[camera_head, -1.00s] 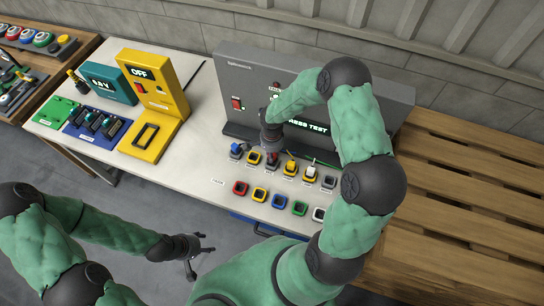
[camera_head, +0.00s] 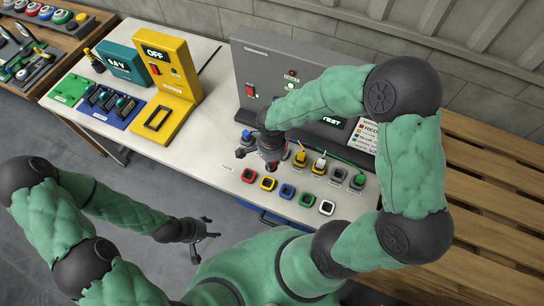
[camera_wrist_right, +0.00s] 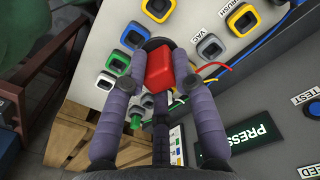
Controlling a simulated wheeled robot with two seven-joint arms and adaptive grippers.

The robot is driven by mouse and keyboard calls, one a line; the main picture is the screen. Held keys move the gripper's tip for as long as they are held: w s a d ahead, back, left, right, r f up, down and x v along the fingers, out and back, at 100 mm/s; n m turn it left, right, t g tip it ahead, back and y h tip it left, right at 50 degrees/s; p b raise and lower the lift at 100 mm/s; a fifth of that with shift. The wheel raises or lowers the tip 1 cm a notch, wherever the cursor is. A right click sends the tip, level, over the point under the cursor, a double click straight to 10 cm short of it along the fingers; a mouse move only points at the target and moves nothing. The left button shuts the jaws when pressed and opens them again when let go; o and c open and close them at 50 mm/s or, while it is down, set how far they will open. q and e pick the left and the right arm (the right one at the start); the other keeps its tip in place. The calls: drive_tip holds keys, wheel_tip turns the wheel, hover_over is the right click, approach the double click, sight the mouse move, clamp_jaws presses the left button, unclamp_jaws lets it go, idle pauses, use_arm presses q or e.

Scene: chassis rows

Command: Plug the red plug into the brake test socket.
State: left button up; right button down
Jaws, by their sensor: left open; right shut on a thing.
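The red plug (camera_wrist_right: 160,70) is between the two fingers of my right gripper (camera_wrist_right: 158,82) in the right wrist view. In the head view this gripper (camera_head: 270,160) points down over the back row of sockets, and only a little red shows at its tip. The front row has a red-rimmed socket (camera_head: 249,175), a yellow one (camera_head: 268,183), a blue one (camera_head: 287,191), a green one (camera_head: 306,199) and a white one (camera_head: 326,207), all empty. I cannot read which is the brake test socket. My left gripper (camera_head: 207,240) is open and empty, off the table's front edge.
Blue (camera_head: 247,137), yellow (camera_head: 300,158), white (camera_head: 319,163) and green (camera_head: 357,180) plugs show in the back row. A grey test panel (camera_head: 280,65) stands behind, partly hidden by my right arm. A yellow OFF box (camera_head: 168,65) stands left. Cables run behind the sockets.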

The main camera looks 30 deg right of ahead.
drive_tip(key=s+d+f+b, duration=0.2)
drive_tip(key=s+d, duration=0.1)
drive_tip(key=d, duration=0.5)
drive_tip(key=s+d+f+b, duration=0.2)
drive_tip(key=s+d+b, duration=0.1)
drive_tip(key=d, duration=0.6)
drive_tip(key=s+d+f+b, duration=0.2)
drive_tip(key=s+d, duration=0.1)
drive_tip(key=d, duration=0.5)
drive_tip(key=shift+w+f+b, duration=0.1)
drive_tip(key=shift+f+b, duration=1.5)
drive_tip(key=shift+f, duration=0.45)
drive_tip(key=shift+f+b, duration=1.3)
drive_tip(key=shift+b, duration=0.1)
drive_tip(key=c, duration=0.9)
unclamp_jaws()
drive_tip(key=shift+r, duration=0.1)
